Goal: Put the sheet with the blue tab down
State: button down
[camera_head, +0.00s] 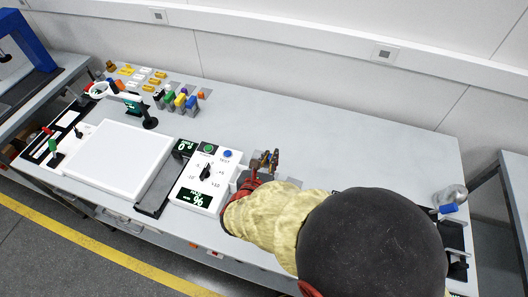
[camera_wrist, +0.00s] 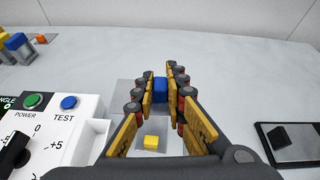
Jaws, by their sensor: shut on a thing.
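My gripper (camera_head: 266,158) is at the right of the white control box, low over the table. In the wrist view my gripper (camera_wrist: 160,88) is shut on the blue tab (camera_wrist: 160,90), which sits between the fingertips. A thin grey see-through sheet (camera_wrist: 126,92) shows around the fingertips; it seems to belong to the blue tab. I cannot tell whether it touches the table. A yellow tab (camera_wrist: 151,142) lies nearer the wrist, below the fingers, on a paler patch. In the head view the blue tab and most of the sheet are hidden by my gripper and arm.
The control box (camera_head: 204,177) has a dial, buttons and displays. A white panel (camera_head: 117,158) lies to its left. Several coloured tabbed pieces (camera_head: 180,102) stand behind. A black tray (camera_wrist: 291,148) is at the right. The table's back middle (camera_head: 330,130) is clear.

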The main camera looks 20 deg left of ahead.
jog(key=w+f+b, duration=0.1)
jog(key=w+f, duration=0.1)
jog(key=w, duration=0.1)
jog(key=w+f, duration=0.3)
jog(key=w+f+b, duration=0.1)
jog(key=w+f, duration=0.1)
jog(key=w, duration=0.2)
jog(key=shift+w+a+f+b, duration=0.1)
jog(key=shift+a+f+b, duration=0.25)
jog(key=shift+w+f, duration=0.15)
jog(key=shift+f, duration=0.05)
jog(key=f, duration=0.2)
jog(key=f+b, duration=0.1)
jog(key=shift+w+f+b, duration=0.2)
jog(key=shift+f+b, duration=0.1)
jog(key=shift+f, duration=0.05)
jog(key=shift+r, duration=0.1)
jog(key=c, duration=2.3)
grip_release()
jog(key=o, duration=0.4)
jog(key=shift+o, duration=0.4)
